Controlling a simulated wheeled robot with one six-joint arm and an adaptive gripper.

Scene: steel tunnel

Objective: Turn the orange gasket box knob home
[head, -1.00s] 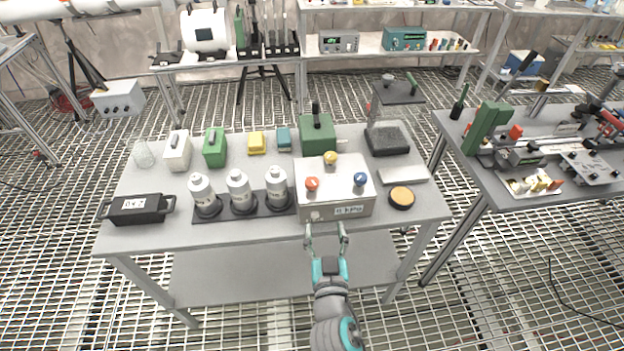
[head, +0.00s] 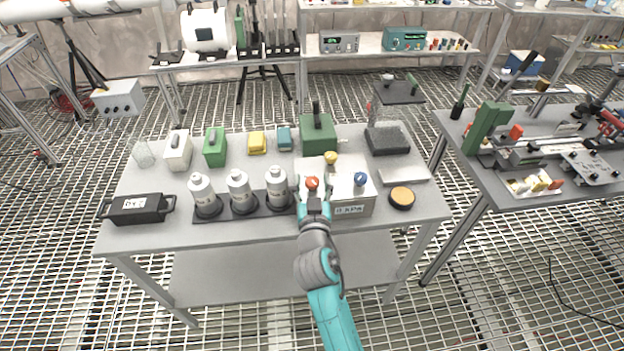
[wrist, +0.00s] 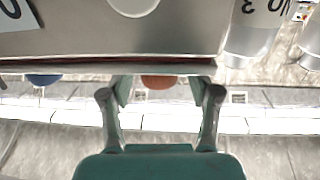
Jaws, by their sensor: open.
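The gasket box (head: 352,200) is a pale box at the front of the table, with a label on its front face. Its orange-red knob (head: 312,183) stands on the top at the left; a yellow knob (head: 330,158) and a blue knob (head: 361,179) are also on top. My gripper (head: 313,186) is open, one finger on either side of the orange knob in the head view. In the wrist view the orange knob (wrist: 158,82) shows between the fingers, partly hidden by the box edge (wrist: 110,66). Contact cannot be made out.
Grey bottles (head: 239,190) in a dark rack stand close left of the box. A round orange-topped dark tin (head: 402,197) and a flat pale block (head: 403,175) lie to the right. A green box (head: 318,135) stands behind.

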